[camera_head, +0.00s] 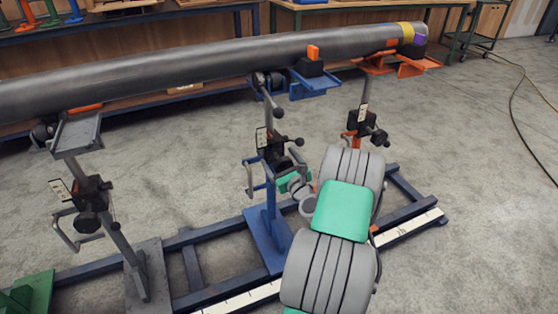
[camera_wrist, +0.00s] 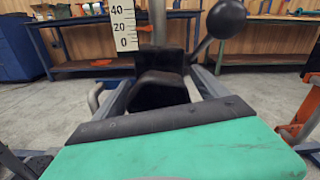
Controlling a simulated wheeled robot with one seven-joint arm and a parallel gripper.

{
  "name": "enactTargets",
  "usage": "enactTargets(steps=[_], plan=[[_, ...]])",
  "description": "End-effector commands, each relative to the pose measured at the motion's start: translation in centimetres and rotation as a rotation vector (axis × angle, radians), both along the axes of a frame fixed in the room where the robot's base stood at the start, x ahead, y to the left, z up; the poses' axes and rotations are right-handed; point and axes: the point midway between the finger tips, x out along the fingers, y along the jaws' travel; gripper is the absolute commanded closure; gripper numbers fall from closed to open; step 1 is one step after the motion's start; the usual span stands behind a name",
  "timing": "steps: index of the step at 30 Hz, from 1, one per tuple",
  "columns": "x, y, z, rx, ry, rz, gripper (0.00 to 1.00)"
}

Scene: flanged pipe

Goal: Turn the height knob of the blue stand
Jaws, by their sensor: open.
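The blue stand (camera_head: 268,243) is the middle one under the pipe. It has a dark clamp block (camera_head: 270,150), a ball-ended lever (camera_head: 299,141) and a bent crank handle on its left. My gripper (camera_head: 286,183) is open just below and in front of that block, partly hidden by my arm. In the wrist view, a black knob-like part (camera_wrist: 160,88) lies straight ahead, beyond my green gripper body (camera_wrist: 180,150). Grey bars show on both sides of it. A white height scale (camera_wrist: 123,25) and the black ball (camera_wrist: 226,18) stand above. I cannot tell whether the gripper touches the knob.
The long grey pipe (camera_head: 180,62) rests across the stands. A grey stand (camera_head: 135,255) is at left and an orange-topped stand (camera_head: 362,120) at right. A blue floor rail (camera_head: 200,292) runs below. Workbenches line the back; the floor at right is open apart from a cable.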

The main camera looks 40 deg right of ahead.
Motion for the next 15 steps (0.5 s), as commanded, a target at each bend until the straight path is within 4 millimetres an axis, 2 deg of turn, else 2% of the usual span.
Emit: enactTargets(steps=[2,15], plan=[[0.03,0.07,0.01,0.0,0.0,0.001,0.16],[0.04,0.08,-0.01,0.0,0.0,0.002,0.52]])
